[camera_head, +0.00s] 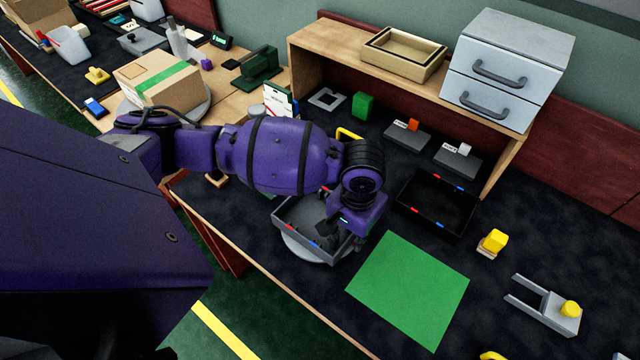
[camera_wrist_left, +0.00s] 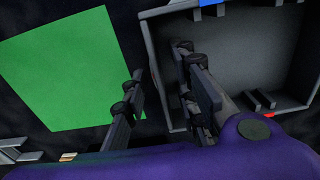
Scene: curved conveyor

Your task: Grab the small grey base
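My left gripper (camera_head: 332,236) hangs over the wall of a dark grey open tray (camera_head: 287,238) in the head view. In the left wrist view the fingers (camera_wrist_left: 160,105) are spread apart. The left wall of the tray (camera_wrist_left: 260,55) lies between them, one finger over the inside and the other outside. I see no contact. The tray is empty where visible and stands on a round light disc (camera_head: 304,252). Two small dark grey bases, one with an orange piece (camera_head: 402,139) and one with a white piece (camera_head: 455,165), lie under the shelf. Which one the task names is unclear. My right gripper is not visible.
A green mat (camera_head: 410,290) lies right of the tray. A black tray (camera_head: 434,207) is behind it. A grey forked piece (camera_head: 535,305) with a yellow knob and a yellow block (camera_head: 494,240) are at right. The wooden shelf (camera_head: 345,55) carries grey drawers (camera_head: 507,70).

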